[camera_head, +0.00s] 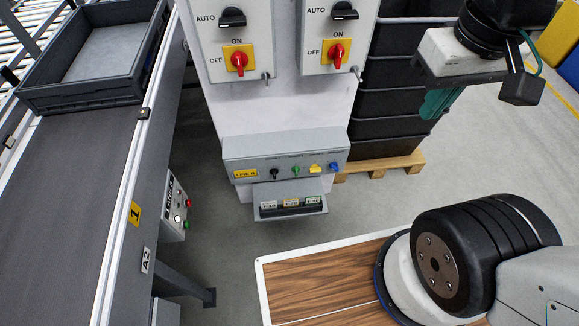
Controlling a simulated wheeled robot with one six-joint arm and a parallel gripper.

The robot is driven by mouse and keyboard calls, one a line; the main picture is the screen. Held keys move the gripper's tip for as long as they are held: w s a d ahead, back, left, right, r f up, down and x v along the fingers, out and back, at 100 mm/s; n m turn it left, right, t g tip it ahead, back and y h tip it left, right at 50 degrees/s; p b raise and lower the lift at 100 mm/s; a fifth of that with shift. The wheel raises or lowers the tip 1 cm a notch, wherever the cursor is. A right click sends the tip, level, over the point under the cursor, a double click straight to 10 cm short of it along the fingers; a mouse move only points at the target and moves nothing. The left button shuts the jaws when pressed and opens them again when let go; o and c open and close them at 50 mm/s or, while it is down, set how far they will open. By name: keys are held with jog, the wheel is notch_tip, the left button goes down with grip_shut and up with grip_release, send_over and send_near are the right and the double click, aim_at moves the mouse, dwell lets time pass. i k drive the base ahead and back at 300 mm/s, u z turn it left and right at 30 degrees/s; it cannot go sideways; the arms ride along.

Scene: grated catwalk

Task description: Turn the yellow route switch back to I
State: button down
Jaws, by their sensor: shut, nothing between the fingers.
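The yellow route switch (315,169) is a small knob on the sloping front of a grey control box (250,153) in the middle of the head view. It stands in a row between a green switch (296,170) and a blue switch (334,167), with a black switch (274,173) at the left. The labels above the switches and the position of the yellow knob are too small to read. My gripper (432,108), with teal fingers, is at the upper right, well apart from the box. It is shut and empty.
Two panels with red ON/OFF switches (239,60) (337,51) and black AUTO knobs hang above the box. A small shelf (290,210) juts out below it. Black crates (395,100) on a pallet stand behind. A conveyor (75,190) with a grey tray (70,95) runs along the left.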

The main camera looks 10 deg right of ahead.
aim_at(314, 168)
jog(key=z, duration=0.75)
jog(key=k, duration=0.7)
jog(key=u, duration=0.6)
